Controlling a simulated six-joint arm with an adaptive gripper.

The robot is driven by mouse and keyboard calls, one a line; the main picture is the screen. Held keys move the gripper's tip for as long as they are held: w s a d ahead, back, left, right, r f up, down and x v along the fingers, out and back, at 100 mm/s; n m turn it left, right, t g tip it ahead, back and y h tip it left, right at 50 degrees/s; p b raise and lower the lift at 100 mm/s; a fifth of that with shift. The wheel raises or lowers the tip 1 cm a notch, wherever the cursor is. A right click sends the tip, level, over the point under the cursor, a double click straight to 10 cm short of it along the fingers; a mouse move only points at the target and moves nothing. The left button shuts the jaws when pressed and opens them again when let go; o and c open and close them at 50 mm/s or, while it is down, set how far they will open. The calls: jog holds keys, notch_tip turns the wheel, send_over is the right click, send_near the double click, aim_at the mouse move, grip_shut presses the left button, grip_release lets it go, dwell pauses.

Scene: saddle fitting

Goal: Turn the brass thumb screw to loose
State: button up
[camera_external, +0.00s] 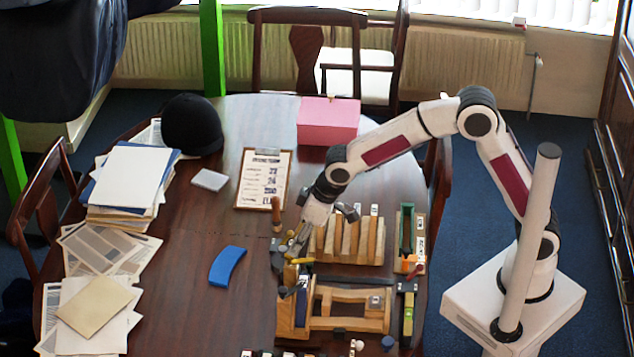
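My gripper (288,256) reaches down to the left end of a wooden frame fixture (345,323) on the table. A small brass-yellow piece (302,261) shows right beside the fingertips, at the top of the fixture's left post. It may be the brass thumb screw, but it is too small to be sure. I cannot tell whether the fingers touch it or how far apart they are. A dark blue part (301,300) stands at the fixture's left side, below the gripper.
A slotted wooden rack (350,240) stands just behind the fixture. A green-lined wooden holder (407,238) and a level-like tool (408,315) are to the right. A wooden-handled tool (276,213) is close behind the gripper. A blue curved piece (227,266) lies left, with bare table around it.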

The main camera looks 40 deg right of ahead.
jog(key=shift+x, duration=2.05)
grip_shut()
